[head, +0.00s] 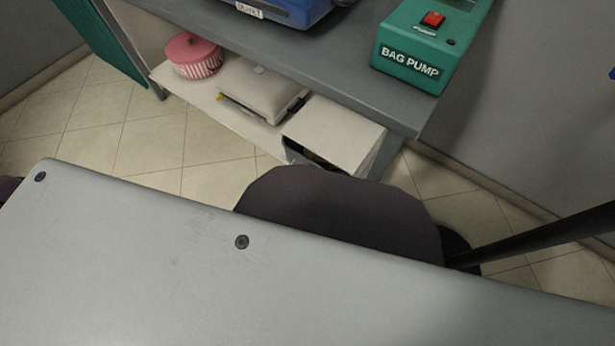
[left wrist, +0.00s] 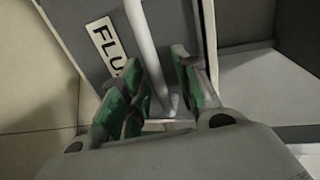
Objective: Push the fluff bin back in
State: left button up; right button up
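The fluff bin (left wrist: 88,55) shows in the left wrist view as a grey front panel with a white label (left wrist: 107,45) reading "FLU", the rest hidden. A pale bar (left wrist: 143,40), which looks like its handle, runs down in front of the panel. My left gripper (left wrist: 160,62) has two green-padded fingers spread apart, one on each side of the bar. I cannot tell whether either finger touches it. In the head view, a white box-shaped housing (head: 340,125) stands on the low shelf, its dark front opening partly hidden. Neither gripper shows in the head view.
A green bag pump (head: 415,65) with a red switch and a blue case (head: 285,8) stand on the grey worktop (head: 330,50). A pink striped tin (head: 193,55) and a white appliance (head: 262,88) share the low shelf (head: 180,85). Tiled floor lies left.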

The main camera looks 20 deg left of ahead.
aim_at(315, 167)
pick_arm(q)
grip_shut()
dwell(0.3)
jog(key=shift+w, duration=0.1)
jog(key=x, duration=0.2)
jog(key=r+p+x, duration=0.1)
jog(key=x, duration=0.1)
jog(key=shift+w, duration=0.15)
grip_release()
jog(key=shift+w+d, duration=0.1)
jog(key=shift+d, duration=0.1)
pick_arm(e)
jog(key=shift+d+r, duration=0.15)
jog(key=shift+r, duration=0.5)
